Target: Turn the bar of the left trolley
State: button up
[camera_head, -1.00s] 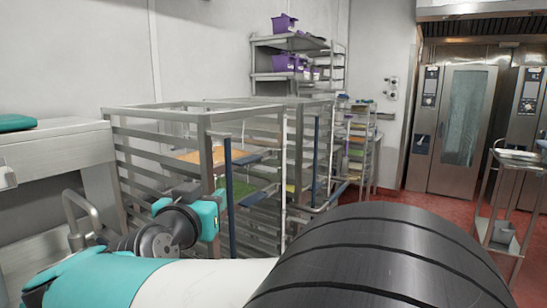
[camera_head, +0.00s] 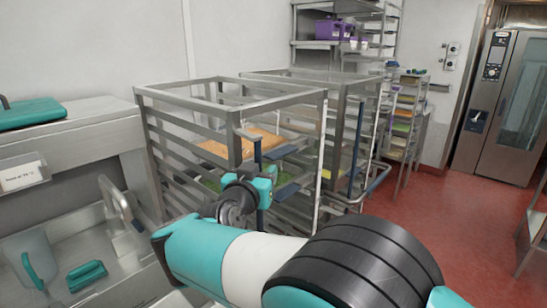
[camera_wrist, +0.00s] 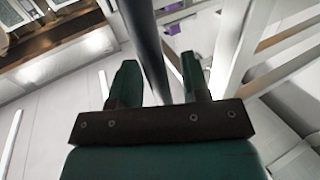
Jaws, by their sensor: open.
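The left trolley (camera_head: 232,95) is a grey metal rack with shelves, standing left of centre in the head view. Its upright dark blue bar (camera_head: 257,153) is at its near front corner, below a grey bracket. In the wrist view, my gripper (camera_wrist: 158,64) is open with two green fingers. The dark bar (camera_wrist: 147,45) runs down between the fingers, closer to the left one; I cannot tell whether it touches.
A second trolley (camera_head: 345,92) stands just behind and right, with its own blue bar (camera_head: 377,179). Red floor (camera_head: 455,215) is free at right. An oven (camera_head: 507,105) stands beyond.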

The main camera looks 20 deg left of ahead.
jog(key=shift+w, duration=0.45)
grip_shut()
